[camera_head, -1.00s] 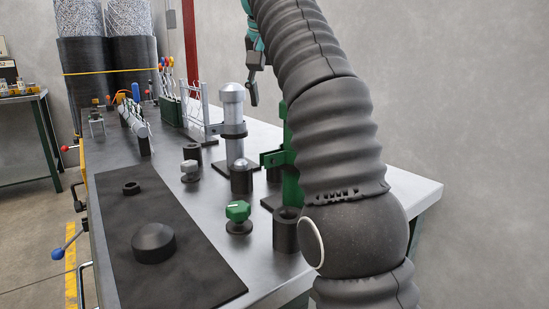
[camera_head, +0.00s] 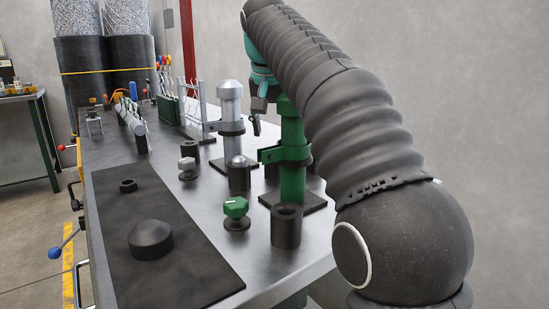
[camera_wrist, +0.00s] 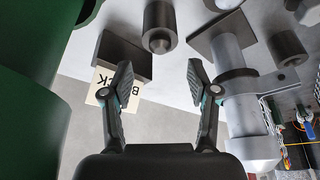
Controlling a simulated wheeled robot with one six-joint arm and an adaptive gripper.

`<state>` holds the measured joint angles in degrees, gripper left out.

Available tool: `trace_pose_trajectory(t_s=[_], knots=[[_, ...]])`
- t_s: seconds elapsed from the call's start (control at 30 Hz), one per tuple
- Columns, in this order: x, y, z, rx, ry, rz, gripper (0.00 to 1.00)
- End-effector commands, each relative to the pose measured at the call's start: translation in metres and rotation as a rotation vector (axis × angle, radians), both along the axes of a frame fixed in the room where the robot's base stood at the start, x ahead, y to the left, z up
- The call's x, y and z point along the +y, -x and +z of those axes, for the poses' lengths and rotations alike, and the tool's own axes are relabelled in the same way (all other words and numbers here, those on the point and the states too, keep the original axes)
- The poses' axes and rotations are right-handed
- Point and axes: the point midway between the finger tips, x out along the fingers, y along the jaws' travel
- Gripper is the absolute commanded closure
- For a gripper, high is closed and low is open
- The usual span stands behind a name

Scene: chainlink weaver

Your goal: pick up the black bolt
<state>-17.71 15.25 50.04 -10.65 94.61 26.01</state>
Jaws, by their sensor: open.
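In the wrist view, which is upside down, a dark cylinder (camera_wrist: 160,27) with a narrower nub at its end stands beyond my fingertips, roughly between them; it may be the black bolt in a holder, but I cannot be sure. Beside it is a dark block (camera_wrist: 121,57) with a cream label (camera_wrist: 104,90), partly legible and reading upside down, behind the left finger. My gripper (camera_wrist: 160,77) is open and empty, apart from both. In the head view my gripper (camera_head: 256,115) is partly hidden, between the grey post and the green post. The bolt is not clearly identifiable there.
A green post (camera_head: 291,150) and a grey post (camera_head: 231,115) stand close to my gripper. A hollow dark cylinder (camera_head: 286,228), a green knob (camera_head: 236,208), a grey knob (camera_head: 188,168) and a domed cylinder (camera_head: 239,175) stand nearby. A black mat (camera_head: 190,270) lies at the left front.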

Motion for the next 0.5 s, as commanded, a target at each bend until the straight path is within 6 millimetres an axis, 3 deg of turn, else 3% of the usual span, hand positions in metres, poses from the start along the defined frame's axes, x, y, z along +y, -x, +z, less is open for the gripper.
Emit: trace_pose_trajectory(t_s=[0.23,0.5], knots=[[-0.003,-0.013,-0.036,0.003,0.0,0.0,0.41],[-0.003,-0.017,-0.044,0.001,0.0,0.0,0.41]])
